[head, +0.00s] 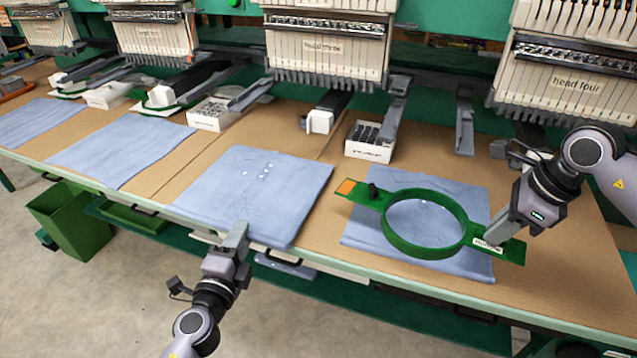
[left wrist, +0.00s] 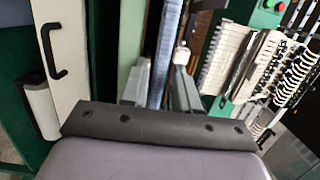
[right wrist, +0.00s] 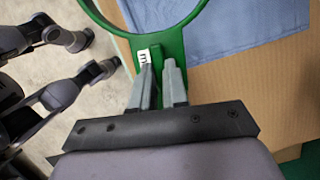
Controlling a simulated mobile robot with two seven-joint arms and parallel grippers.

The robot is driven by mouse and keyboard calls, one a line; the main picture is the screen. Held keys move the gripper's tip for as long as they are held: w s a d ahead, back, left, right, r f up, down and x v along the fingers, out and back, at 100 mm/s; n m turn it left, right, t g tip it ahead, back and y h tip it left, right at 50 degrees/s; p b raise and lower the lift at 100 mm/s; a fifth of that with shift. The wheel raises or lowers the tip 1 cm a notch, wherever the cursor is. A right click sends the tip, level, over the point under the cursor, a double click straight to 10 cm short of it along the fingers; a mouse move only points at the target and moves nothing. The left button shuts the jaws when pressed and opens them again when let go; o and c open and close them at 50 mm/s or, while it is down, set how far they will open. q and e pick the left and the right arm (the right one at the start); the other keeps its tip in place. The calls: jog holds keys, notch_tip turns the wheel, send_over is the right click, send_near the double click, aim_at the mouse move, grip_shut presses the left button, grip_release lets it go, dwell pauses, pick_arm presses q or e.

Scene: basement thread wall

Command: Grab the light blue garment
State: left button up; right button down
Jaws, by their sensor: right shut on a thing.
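Several light blue garments lie on the table. One (head: 255,190) is in the middle, its near edge at the table's front edge. My left gripper (head: 236,238) is at that front edge; in the left wrist view its fingers (left wrist: 162,88) are apart, with a strip of blue cloth (left wrist: 164,45) in the gap. I see no grip on it. Another light blue garment (head: 360,232) lies to the right under a green hoop (head: 425,250). My right gripper (head: 492,243) is shut on the hoop's right tab, which also shows in the right wrist view (right wrist: 170,48).
More garments (head: 120,148) lie to the left. White boxes (head: 370,142) and embroidery heads (head: 325,45) stand along the back. A green bin (head: 70,220) is below the table at the left. Bare tabletop (head: 560,250) shows at the right.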

pick_arm(q)
jog(key=shift+w, duration=0.15)
grip_shut()
jog(key=shift+r, duration=0.1)
jog(key=shift+r, duration=0.1)
